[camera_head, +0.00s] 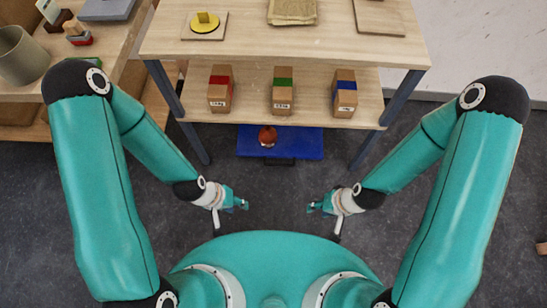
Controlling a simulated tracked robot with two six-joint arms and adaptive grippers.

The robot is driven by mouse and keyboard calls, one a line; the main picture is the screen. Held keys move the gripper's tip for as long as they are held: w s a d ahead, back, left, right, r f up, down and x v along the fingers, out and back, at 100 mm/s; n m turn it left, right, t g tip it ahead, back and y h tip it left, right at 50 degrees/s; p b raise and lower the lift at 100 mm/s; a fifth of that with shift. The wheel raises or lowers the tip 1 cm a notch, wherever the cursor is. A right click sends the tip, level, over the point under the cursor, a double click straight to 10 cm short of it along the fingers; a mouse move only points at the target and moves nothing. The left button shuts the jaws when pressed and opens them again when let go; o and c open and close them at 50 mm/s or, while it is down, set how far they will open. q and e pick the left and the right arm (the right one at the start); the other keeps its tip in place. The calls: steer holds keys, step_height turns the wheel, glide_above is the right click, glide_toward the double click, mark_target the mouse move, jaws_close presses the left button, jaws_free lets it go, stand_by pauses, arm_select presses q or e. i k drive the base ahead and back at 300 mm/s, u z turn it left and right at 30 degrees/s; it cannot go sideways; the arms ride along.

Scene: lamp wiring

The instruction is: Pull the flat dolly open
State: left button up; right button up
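The flat dolly (305,143) is a blue slab low on the floor under the wooden shelf table. Its front edge, with a small dark handle (272,161), shows below the lower shelf; its back part is hidden. A small reddish-brown round object (267,135) sits on it. My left gripper (240,203) is in front of the dolly to the left, apart from it. My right gripper (317,207) is in front of it to the right, also apart. Both look empty, but their fingers are too small to tell open from shut.
The table's lower shelf (311,92) carries boxes with red (220,88), green (283,90) and blue (345,93) bands. Dark table legs (379,140) stand on either side of the dolly. Another bench (105,60) with a pot is at left. The floor before the dolly is clear.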

mark_target(293, 142)
steer(key=k, duration=1)
steer(key=u, duration=0.6)
steer(key=i, duration=0.2)
steer(key=u, duration=1)
steer(key=i, duration=0.85)
steer(key=z, duration=1.3)
